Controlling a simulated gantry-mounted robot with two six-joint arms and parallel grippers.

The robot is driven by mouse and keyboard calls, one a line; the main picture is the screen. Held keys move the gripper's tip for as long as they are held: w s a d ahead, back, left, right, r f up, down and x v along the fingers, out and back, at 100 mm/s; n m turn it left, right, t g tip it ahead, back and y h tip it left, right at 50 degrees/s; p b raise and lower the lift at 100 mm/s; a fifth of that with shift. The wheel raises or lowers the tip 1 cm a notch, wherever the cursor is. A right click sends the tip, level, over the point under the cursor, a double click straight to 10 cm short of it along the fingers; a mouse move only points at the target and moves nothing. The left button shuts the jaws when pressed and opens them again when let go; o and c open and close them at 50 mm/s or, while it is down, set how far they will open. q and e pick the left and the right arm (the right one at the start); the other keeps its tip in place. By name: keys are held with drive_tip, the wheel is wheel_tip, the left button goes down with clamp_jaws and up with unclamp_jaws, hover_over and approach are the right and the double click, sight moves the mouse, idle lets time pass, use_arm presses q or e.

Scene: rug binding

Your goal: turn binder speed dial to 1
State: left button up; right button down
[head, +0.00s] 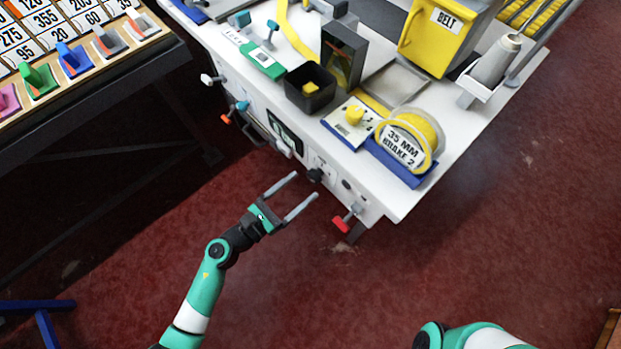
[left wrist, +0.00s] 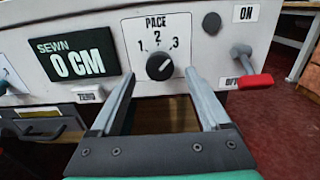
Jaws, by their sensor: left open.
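The black round speed dial (left wrist: 160,66) sits on the machine's white front panel under the label PACE, with the numbers 1, 2 and 3 around its top. A pale mark shows on its upper right, seemingly toward 3, but it is small. The dial also shows in the head view (head: 315,174). My left gripper (head: 305,185) is open and empty in front of the panel. In the left wrist view its two fingers (left wrist: 161,78) stand on either side of the dial, apart from it. Only part of my right arm shows at the lower right; its gripper is out of view.
A yellow tape reel (head: 425,128) rests on the table above. The red floor in front is clear.

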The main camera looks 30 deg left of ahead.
sight(311, 180)
use_arm(q)
drive_tip(key=x, duration=0.4)
drive_tip(key=shift+w+b, duration=0.2)
drive_tip(key=shift+b, duration=0.1)
clamp_jaws()
